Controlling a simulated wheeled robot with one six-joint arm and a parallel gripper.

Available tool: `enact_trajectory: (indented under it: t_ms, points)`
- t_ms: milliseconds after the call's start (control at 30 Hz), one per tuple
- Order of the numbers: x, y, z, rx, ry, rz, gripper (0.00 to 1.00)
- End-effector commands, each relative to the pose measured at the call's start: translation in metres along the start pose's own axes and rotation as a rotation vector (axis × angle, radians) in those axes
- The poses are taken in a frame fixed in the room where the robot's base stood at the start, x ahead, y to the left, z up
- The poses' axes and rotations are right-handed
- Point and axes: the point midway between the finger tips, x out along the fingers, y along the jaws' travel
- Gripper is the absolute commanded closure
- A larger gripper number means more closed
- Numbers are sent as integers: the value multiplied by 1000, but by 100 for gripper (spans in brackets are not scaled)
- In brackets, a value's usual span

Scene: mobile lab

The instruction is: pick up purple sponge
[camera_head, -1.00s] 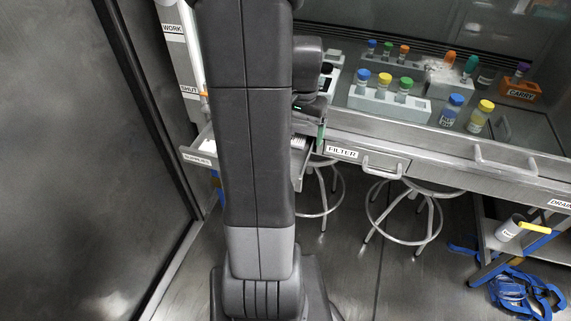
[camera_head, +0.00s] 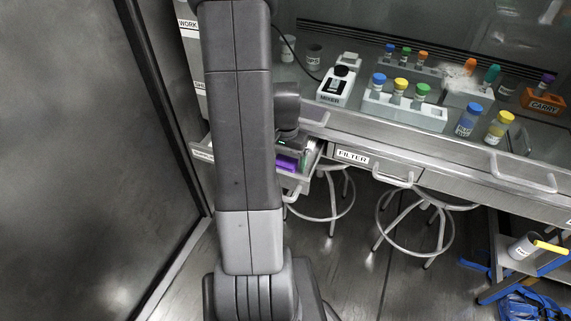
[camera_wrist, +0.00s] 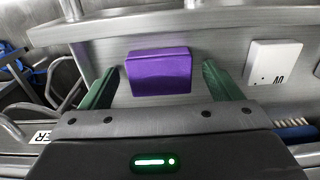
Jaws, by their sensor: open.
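The purple sponge (camera_wrist: 158,72) is a block lying in an open metal drawer (camera_wrist: 112,52). In the wrist view it sits between and just beyond the two green fingers of my gripper (camera_wrist: 155,88). The gripper is open and empty, with a finger on each side of the sponge.
A white block (camera_wrist: 272,62) and a blue brush (camera_wrist: 297,132) lie right of the sponge in the wrist view. The counter above holds a mixer (camera_head: 338,86) and a rack of capped vials (camera_head: 405,108). Stools (camera_head: 415,222) stand below the counter.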

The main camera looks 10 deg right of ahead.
Motion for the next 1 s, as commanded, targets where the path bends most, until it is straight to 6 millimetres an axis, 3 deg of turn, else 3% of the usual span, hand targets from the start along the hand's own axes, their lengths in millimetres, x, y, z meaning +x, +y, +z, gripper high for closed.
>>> enact_trajectory:
  t_ms: [133, 167, 400, 733, 1000]
  points:
    - [0, 0, 0, 0, 0, 0, 15]
    - [0, 0, 0, 0, 1, 0, 19]
    - [-1, 0, 0, 0, 1, 0, 63]
    - [-8, 0, -1, 0, 4, -2, 63]
    - [-54, 0, -1, 0, 5, -3, 63]
